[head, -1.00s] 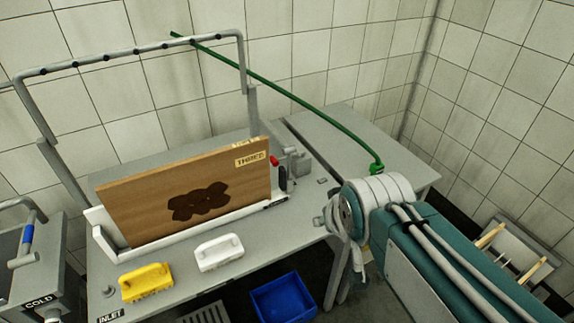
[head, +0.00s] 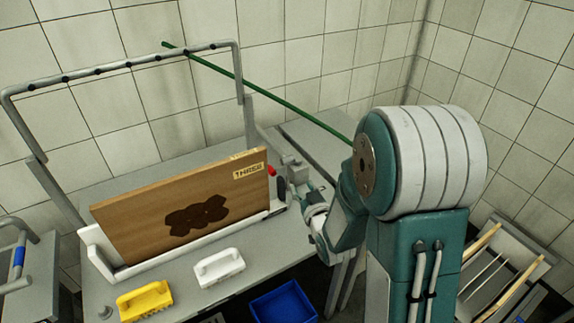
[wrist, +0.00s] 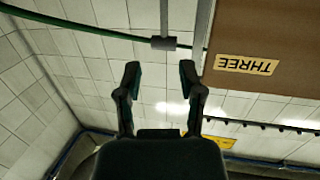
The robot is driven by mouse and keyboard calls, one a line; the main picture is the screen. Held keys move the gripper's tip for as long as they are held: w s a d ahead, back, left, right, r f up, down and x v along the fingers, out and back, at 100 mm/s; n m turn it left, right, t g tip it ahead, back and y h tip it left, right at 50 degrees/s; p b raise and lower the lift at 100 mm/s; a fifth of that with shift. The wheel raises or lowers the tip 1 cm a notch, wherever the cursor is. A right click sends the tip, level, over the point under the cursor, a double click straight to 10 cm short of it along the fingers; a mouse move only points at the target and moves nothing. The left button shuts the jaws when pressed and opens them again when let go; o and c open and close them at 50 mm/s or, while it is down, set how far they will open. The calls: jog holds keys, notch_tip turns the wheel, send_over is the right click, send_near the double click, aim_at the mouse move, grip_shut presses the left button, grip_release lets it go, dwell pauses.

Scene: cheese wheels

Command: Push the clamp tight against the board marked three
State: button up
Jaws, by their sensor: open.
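The board (head: 130,220) marked THREE stands upright on its long edge in a white trough (head: 105,262); it is brown with a dark stain. At its right end is a grey clamp (head: 291,161) with a red part (head: 272,170); my arm partly covers this area, and I cannot tell whether the clamp touches the board. In the wrist view my gripper (wrist: 160,70) is open and empty, its two dark fingers apart. The board (wrist: 260,40) shows upside down there, to the right of the fingers. The clamp cannot be made out in that view.
A yellow brush (head: 144,302) and a white brush (head: 219,268) lie in front of the trough. A grey pipe frame (head: 110,67) rises behind the board, with a green hose (head: 270,97) crossing it. A blue bin (head: 283,303) is below the table front.

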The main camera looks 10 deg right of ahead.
aim_at(288, 168)
jog(key=shift+t+y, duration=0.4)
jog(key=shift+t, duration=0.1)
jog(key=w, duration=0.3)
jog(key=w+a+f, duration=0.1)
jog(key=w, duration=0.6)
jog(key=shift+w+a+f, duration=0.15)
jog(key=shift+w+a, duration=0.15)
jog(key=shift+a, duration=0.05)
grip_shut()
